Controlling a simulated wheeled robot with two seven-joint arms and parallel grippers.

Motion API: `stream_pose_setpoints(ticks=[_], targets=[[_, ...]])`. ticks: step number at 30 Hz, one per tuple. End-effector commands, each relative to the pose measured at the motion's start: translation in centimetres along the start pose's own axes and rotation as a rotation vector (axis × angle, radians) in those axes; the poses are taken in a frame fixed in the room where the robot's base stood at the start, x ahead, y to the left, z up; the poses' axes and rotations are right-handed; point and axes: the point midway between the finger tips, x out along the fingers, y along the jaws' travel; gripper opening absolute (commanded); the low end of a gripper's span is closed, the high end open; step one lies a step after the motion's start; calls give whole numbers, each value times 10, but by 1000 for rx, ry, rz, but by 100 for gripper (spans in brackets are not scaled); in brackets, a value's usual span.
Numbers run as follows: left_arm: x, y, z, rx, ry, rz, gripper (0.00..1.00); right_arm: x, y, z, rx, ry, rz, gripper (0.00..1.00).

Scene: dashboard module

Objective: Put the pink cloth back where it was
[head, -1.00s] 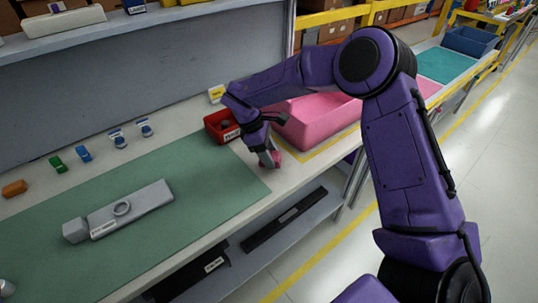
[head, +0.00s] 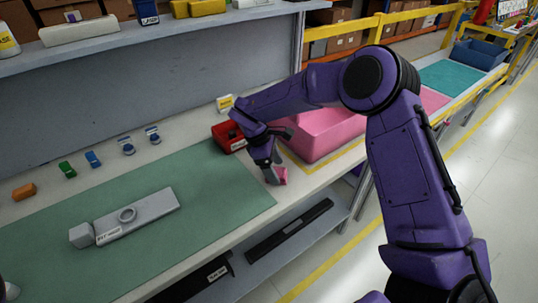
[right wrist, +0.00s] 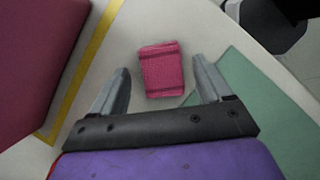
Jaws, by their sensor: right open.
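The pink cloth (right wrist: 162,70) is a small folded, dark-pink block lying on the pale bench top. In the head view the cloth (head: 281,176) is beside the right fingertips, between the green mat and the pink bin. My right gripper (head: 270,177) is open and low over the bench. In the right wrist view the right gripper (right wrist: 164,88) has its two fingers spread on either side of the cloth, with visible gaps, and the cloth lies slightly beyond their middle. My left gripper is not in view.
A large pink bin (head: 325,128) stands right of the cloth inside yellow tape. A red bin (head: 226,137) is behind the gripper. The green mat (head: 190,225) bears a grey module (head: 140,213). Small coloured parts line the back left. Bare bench surrounds the cloth.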

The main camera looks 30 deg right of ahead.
Motion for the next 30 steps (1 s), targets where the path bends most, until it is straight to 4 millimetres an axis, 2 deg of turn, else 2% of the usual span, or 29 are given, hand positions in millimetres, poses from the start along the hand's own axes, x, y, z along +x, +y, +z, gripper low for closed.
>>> stream_pose_setpoints(ticks=[6,12,18,30], targets=[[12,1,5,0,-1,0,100,-55,1,-2,3,4,7,78],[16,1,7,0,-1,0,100,-97,0,-1,1,2,4,78],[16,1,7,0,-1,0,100,-110,0,-1,0,1,1,78],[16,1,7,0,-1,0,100,-111,0,-2,-3,1,2,78]])
